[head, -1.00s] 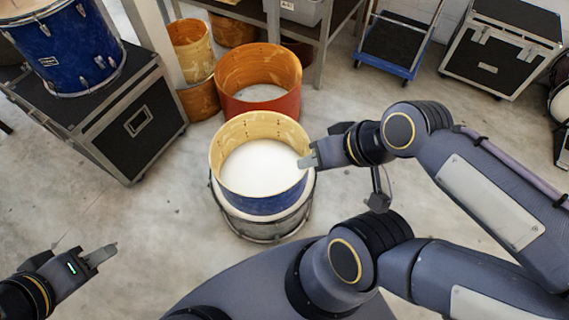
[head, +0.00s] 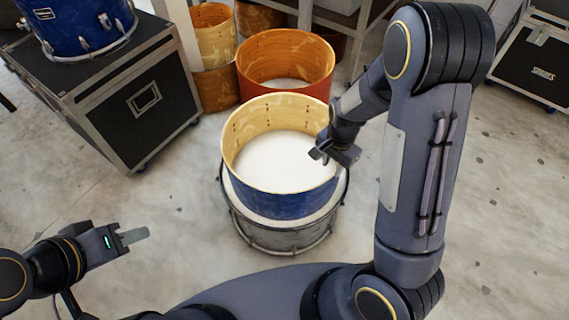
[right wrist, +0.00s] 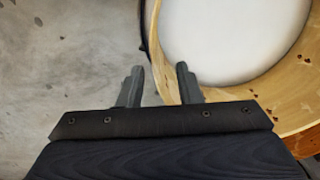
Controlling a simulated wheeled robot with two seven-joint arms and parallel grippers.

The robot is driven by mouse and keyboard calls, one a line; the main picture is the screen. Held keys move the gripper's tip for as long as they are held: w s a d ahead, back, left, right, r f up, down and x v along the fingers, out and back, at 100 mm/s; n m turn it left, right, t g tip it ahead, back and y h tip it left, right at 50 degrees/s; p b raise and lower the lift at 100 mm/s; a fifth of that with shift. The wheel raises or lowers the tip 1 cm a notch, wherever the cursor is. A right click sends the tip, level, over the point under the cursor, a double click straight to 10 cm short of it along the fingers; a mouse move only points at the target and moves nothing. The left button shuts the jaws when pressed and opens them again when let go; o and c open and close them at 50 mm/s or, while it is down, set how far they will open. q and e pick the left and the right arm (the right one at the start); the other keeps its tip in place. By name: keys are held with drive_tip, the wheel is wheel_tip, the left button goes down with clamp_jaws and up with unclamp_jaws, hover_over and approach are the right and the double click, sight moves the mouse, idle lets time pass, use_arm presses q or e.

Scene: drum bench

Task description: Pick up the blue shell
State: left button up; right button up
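The blue shell (head: 262,195) is an open drum shell with a pale wooden inside. It stands upright on a drum (head: 270,235) with a white head, which shows through the shell. My right gripper (head: 316,154) is at the shell's right rim and overlaps it in the head view. In the right wrist view its two fingers (right wrist: 160,72) are apart with nothing held, and the shell's wooden wall (right wrist: 275,108) curves past their tips and to the right. I cannot tell whether they touch it. My left gripper (head: 138,236) is at lower left, away from the shell; its finger gap is unclear.
An orange-red shell (head: 285,70) stands close behind the blue shell, with stacked wooden shells (head: 213,40) beside it. A black case (head: 120,100) carrying a blue drum (head: 75,22) stands at left. Another case (head: 535,60) is at far right. Floor in front is free.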

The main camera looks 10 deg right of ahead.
sight(330, 181)
drive_tip(key=f+b, duration=0.1)
drive_tip(key=f, duration=0.2)
drive_tip(key=f+b, duration=0.1)
drive_tip(key=f, duration=0.2)
drive_tip(key=f+b, duration=0.1)
drive_tip(key=f, duration=0.2)
drive_tip(key=shift+s, duration=0.25)
drive_tip(key=shift+r, duration=0.15)
clamp_jaws()
idle(0.8)
drive_tip(key=shift+w+r, duration=0.1)
drive_tip(key=shift+w, duration=0.05)
